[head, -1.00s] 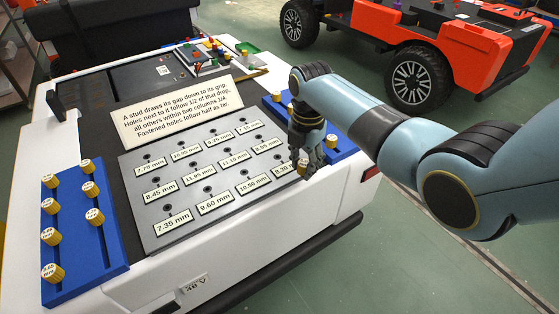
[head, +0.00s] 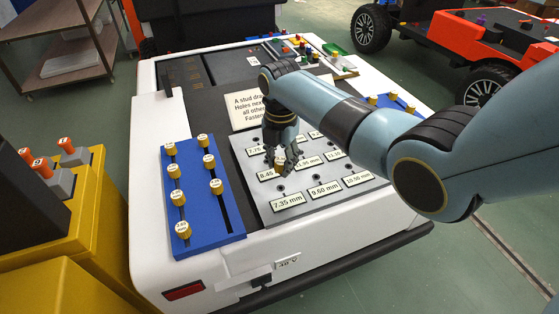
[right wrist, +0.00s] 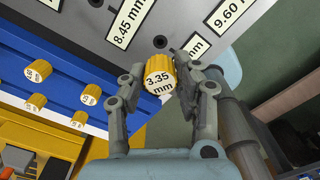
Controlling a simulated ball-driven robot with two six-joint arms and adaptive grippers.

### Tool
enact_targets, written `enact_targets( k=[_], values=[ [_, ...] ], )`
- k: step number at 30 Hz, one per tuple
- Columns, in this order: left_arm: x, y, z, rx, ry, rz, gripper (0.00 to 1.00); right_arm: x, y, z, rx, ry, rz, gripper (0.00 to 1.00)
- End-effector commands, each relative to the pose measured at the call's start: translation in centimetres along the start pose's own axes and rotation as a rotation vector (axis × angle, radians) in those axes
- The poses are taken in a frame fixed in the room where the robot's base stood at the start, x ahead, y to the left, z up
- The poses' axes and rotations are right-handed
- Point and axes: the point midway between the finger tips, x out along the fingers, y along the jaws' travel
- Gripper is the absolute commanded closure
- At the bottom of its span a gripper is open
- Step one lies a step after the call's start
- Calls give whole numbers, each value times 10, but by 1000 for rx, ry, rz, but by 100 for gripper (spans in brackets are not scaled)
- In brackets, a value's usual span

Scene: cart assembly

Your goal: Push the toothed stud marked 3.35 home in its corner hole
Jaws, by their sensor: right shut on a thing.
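The yellow toothed stud marked 3.35 mm (right wrist: 160,80) is held between the fingertips of my right gripper (right wrist: 162,72). In the right wrist view a dark hole (right wrist: 160,41) lies just beyond the stud. The label beside it is partly covered by the stud and a finger. In the head view the corner label reads 7.35 mm (head: 288,202). The stud looks above the plate, apart from the hole. My left gripper is out of view.
A blue rack (head: 228,223) with several yellow studs stands left of the plate; another blue rack (head: 392,104) is at the right. A sign (head: 245,108) stands behind the plate, partly hidden by my arm. A yellow unit (head: 88,225) with orange-topped tools is at far left.

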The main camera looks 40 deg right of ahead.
Motion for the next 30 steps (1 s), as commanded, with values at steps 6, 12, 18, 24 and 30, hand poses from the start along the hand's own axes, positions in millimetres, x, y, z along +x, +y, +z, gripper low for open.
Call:
enact_targets(
  k=[6,12,18,24,30],
  values=[
    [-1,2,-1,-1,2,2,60,0,0,0,0,0,0,100],
    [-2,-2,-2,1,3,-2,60,4,0,0,-1,0,1,100],
    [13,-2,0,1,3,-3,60,25,0,-1,-1,1,0,100],
    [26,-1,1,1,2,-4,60,43,0,-1,-1,1,0,100],
    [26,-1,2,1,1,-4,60,45,0,0,-1,0,1,100]
  ],
)
